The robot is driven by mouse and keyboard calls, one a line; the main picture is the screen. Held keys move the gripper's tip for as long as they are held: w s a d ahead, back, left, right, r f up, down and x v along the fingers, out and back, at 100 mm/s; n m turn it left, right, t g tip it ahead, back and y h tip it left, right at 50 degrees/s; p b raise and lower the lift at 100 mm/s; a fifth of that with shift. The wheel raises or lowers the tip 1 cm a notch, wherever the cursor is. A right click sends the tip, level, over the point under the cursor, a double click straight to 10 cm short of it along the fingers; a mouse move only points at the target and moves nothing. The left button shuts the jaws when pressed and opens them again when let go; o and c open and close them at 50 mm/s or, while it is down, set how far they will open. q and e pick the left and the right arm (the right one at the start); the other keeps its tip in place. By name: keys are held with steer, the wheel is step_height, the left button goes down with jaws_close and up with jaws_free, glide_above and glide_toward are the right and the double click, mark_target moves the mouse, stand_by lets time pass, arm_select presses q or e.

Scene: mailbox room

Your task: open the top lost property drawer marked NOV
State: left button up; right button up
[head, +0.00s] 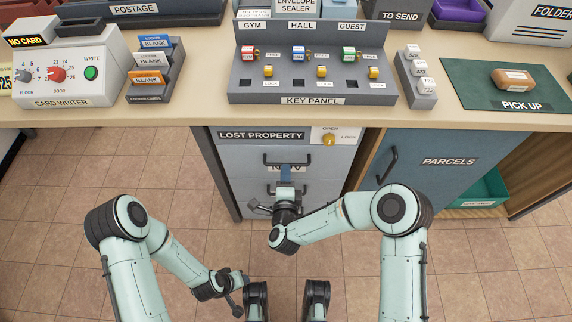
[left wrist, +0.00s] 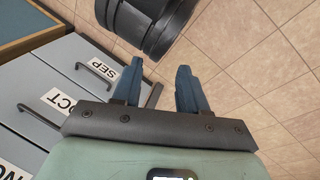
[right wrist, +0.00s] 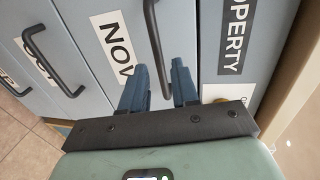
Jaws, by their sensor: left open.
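The grey top drawer marked NOV (head: 246,160) looks closed, under the LOST PROPERTY sign (head: 262,135). Its dark bar handle (head: 301,162) runs across the front; my right gripper partly hides the NOV label in the head view. In the right wrist view the label (right wrist: 116,46) and handle (right wrist: 154,35) show clearly. My right gripper (head: 286,172) is open at the drawer front, and the bar appears between its fingers (right wrist: 160,85); I cannot tell whether they touch it. My left gripper (left wrist: 160,85) is open and empty, low and away from the drawers.
A yellow knob (head: 329,139) marked OPEN and LOCK sits right of the sign; its setting is unclear. Drawers marked OCT (left wrist: 58,103) and SEP (left wrist: 104,70) lie below. The counter (head: 200,112) overhangs. The blue PARCELS door (head: 430,165) stands right. Floor is clear at left.

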steer(key=x, duration=0.5)
steer(key=shift+b, duration=0.4)
arm_select(q)
steer(key=shift+w+a+f+t, duration=0.35)
steer(key=shift+w+f, duration=0.2)
steer(key=shift+w, duration=0.25)
arm_select(e)
jaws_close()
arm_select(q)
steer(key=shift+s, duration=0.1)
arm_select(e)
steer(key=shift+s, duration=0.1)
